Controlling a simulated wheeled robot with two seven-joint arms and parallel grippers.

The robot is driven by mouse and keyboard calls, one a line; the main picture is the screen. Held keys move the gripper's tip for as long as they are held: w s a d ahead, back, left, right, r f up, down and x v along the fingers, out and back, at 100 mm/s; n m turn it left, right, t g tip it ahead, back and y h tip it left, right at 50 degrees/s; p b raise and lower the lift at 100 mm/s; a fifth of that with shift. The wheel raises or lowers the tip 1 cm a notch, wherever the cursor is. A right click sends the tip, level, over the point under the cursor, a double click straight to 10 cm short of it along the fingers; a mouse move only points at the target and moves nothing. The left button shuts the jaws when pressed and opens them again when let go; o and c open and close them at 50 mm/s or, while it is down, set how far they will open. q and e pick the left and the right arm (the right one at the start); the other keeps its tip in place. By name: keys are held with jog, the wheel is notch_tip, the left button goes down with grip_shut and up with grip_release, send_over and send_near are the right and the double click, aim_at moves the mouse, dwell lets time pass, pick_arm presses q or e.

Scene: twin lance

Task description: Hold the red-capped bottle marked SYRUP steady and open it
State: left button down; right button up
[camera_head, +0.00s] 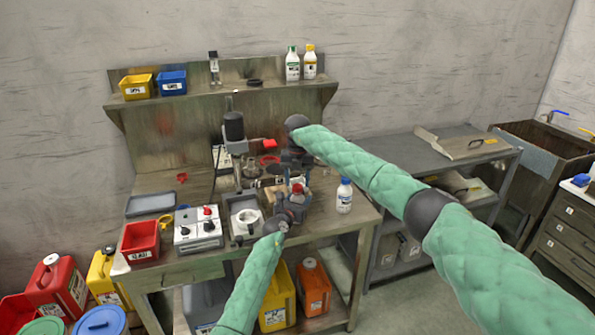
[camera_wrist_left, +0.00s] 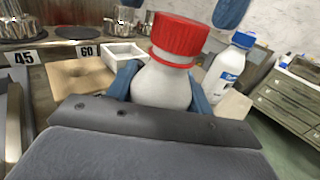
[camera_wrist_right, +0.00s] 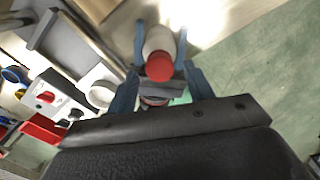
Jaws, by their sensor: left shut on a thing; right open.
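The red-capped bottle (camera_wrist_left: 160,84) is white and stands upright in the left wrist view, with its ribbed red cap (camera_wrist_left: 180,36) on. No SYRUP lettering shows. My left gripper (camera_head: 294,203) is shut on the bottle's body below the cap; its blue fingers lie on both sides. In the head view the red cap (camera_head: 297,187) shows just above that gripper. My right gripper (camera_head: 292,163) is open above the bottle, pointing down. In the right wrist view the cap (camera_wrist_right: 159,67) lies between its spread fingers (camera_wrist_right: 161,88), apart from them.
A white bottle with a blue cap (camera_head: 344,196) stands right of the held bottle on the workbench (camera_head: 180,262). A control box (camera_head: 198,230), a red bin (camera_head: 140,241) and a drill press (camera_head: 235,140) are to the left. A grey side table (camera_head: 470,150) stands right.

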jog(key=shift+f, duration=0.9)
jog(key=c, duration=1)
jog(key=n, duration=0.6)
jog(key=shift+r, duration=0.45)
jog(key=shift+r, duration=0.7)
